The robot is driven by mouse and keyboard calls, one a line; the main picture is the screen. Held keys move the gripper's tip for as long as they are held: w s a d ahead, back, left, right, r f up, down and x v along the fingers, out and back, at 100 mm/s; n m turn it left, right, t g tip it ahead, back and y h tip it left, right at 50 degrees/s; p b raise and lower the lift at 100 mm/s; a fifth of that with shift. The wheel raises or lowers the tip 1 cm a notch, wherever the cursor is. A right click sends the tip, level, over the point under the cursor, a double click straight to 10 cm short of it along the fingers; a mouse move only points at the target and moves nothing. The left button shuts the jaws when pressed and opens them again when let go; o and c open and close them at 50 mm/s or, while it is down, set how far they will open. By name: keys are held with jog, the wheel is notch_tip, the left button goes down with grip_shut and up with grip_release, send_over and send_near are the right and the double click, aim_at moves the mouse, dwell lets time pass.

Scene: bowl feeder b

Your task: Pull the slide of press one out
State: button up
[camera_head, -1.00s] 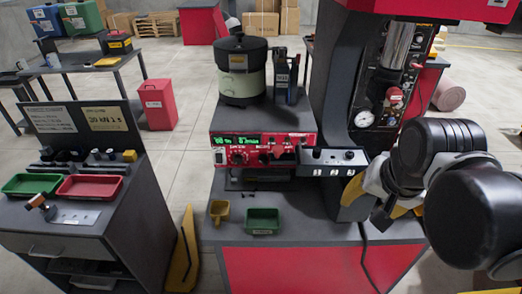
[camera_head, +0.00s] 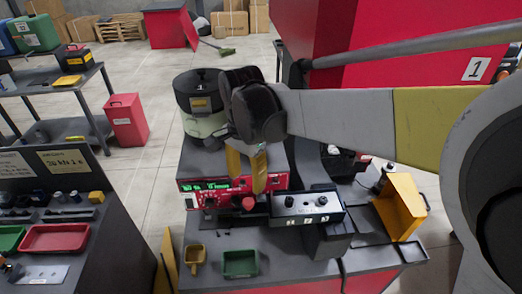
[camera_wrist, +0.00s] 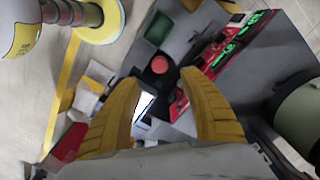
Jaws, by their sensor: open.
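Press one is the big red machine (camera_head: 400,60) with a "1" plate at the upper right. Its slide I cannot pick out with certainty; a dark flat part (camera_head: 368,222) lies at its base beside a yellow angled panel (camera_head: 398,207). My arm hides part of the press.
A control box (camera_head: 307,207) with black knobs stands right of the red unit. The bowl feeder (camera_head: 200,95) is behind my gripper. A green tray (camera_head: 240,263) and a yellow cup (camera_head: 195,256) sit at the bench front. A side bench with a red tray (camera_head: 55,238) is left.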

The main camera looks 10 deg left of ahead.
aim_at(248, 201)
notch_tip(248, 201, down, 9)
jog(key=shift+f+b, duration=0.1)
jog(key=shift+b, duration=0.5)
grip_shut()
